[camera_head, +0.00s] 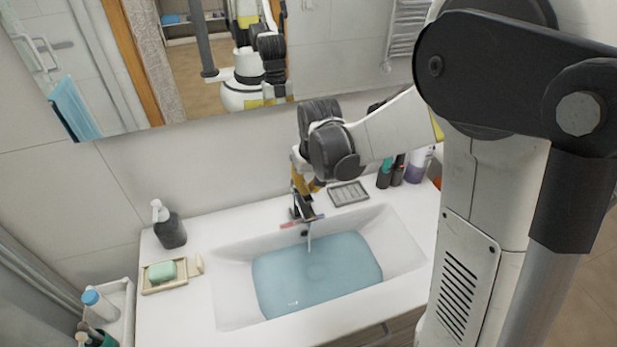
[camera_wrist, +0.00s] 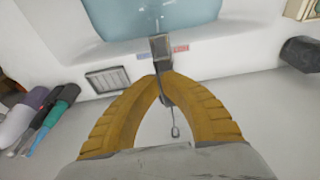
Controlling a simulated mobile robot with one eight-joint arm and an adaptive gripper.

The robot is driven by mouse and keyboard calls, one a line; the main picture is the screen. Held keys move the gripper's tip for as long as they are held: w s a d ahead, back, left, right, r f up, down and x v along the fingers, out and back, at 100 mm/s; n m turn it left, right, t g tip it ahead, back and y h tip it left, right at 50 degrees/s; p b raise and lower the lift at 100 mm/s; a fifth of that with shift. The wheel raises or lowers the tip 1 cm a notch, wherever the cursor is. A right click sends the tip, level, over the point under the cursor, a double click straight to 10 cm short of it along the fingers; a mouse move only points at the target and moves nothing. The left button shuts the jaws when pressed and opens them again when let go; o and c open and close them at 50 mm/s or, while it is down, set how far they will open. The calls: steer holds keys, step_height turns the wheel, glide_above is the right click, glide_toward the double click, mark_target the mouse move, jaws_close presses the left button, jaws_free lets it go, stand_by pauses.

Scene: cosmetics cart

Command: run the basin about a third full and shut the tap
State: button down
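The white basin (camera_head: 232,311) holds blue water (camera_head: 318,272) across its floor, its surface below the rim. The water also shows in the wrist view (camera_wrist: 135,14). The dark metal tap (camera_head: 302,208) stands at the basin's back edge, and a thin stream (camera_head: 309,243) falls from its spout. In the wrist view the tap (camera_wrist: 160,48) points toward the basin, with red and blue marks beside it. My gripper (camera_wrist: 160,76) is at the tap, its yellow fingertips close together on either side of it. Whether they grip or only touch the tap is unclear.
A dark soap dispenser (camera_head: 170,231) and a green soap (camera_head: 162,271) on a tray are left of the basin. A grey soap dish (camera_head: 348,193) and several bottles (camera_head: 397,172) stand to the right. A mirror hangs behind.

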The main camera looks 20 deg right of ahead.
steer(key=shift+f, duration=0.25)
steer(key=shift+s+f+b, duration=0.25)
steer(key=shift+f+b, duration=0.55)
steer(key=shift+r, duration=0.1)
